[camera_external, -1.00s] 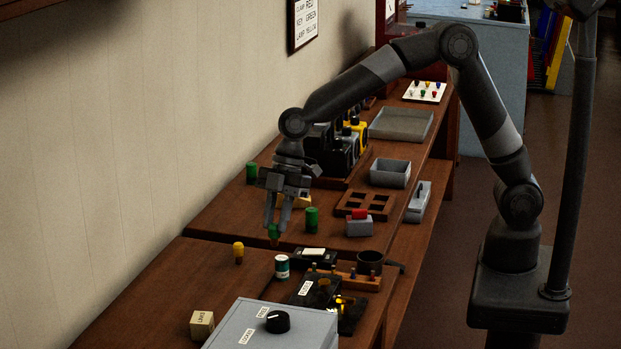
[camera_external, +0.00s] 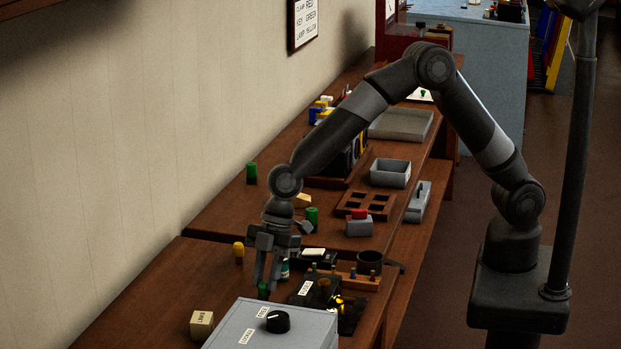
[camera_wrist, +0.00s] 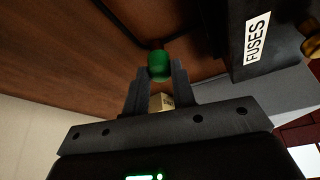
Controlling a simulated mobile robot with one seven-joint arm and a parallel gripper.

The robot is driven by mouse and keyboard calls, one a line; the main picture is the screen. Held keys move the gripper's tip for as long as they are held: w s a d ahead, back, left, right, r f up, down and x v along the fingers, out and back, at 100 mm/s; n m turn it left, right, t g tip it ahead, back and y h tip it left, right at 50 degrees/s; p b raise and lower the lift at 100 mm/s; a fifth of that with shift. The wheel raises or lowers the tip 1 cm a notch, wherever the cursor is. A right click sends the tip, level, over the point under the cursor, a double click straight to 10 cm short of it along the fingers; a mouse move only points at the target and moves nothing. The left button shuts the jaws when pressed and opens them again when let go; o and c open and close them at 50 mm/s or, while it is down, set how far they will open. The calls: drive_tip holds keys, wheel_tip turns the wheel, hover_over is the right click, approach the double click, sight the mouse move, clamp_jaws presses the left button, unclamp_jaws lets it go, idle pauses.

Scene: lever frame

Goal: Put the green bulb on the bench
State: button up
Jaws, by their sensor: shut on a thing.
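The green bulb (camera_wrist: 159,66) is pinched between my two fingertips in the wrist view. It also shows low in the external view (camera_external: 263,290), below the fingers. My gripper (camera_external: 266,281) is shut on it and points down over the near part of the wooden bench (camera_external: 165,285). The bulb is close to the bench top, left of the black fuses box and behind the grey box. I cannot tell whether it touches the wood. My fingers partly hide a white and teal can (camera_external: 285,268).
A grey box with a black knob (camera_external: 277,322) stands in front. A FUSES box (camera_wrist: 258,45) is close by. A yellow bulb (camera_external: 239,252) and a wooden block (camera_external: 202,324) stand to the left. Bare bench lies between these two.

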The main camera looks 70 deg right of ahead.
drive_tip(key=o, duration=1)
drive_tip(key=shift+f, duration=0.1)
drive_tip(key=shift+c, duration=0.2)
drive_tip(key=v, duration=1.2)
drive_tip(key=shift+d+r, duration=0.1)
drive_tip(key=shift+r, duration=0.15)
drive_tip(key=s+d+r+m+t+h, duration=0.1)
drive_tip(key=s+d+r+m, duration=0.1)
drive_tip(key=d+r, duration=0.3)
drive_tip(key=s+d+r+m+t, duration=0.1)
drive_tip(key=s+d+r+m, duration=0.15)
drive_tip(key=d, duration=0.55)
drive_tip(key=s+d+r+m+t+h, duration=0.1)
drive_tip(key=s+d+m, duration=0.9)
drive_tip(key=s+d, duration=1.1)
drive_tip(key=shift+s+d+r+t+h, duration=0.25)
drive_tip(key=shift+s+t+h, duration=0.45)
drive_tip(key=shift+h, duration=0.5)
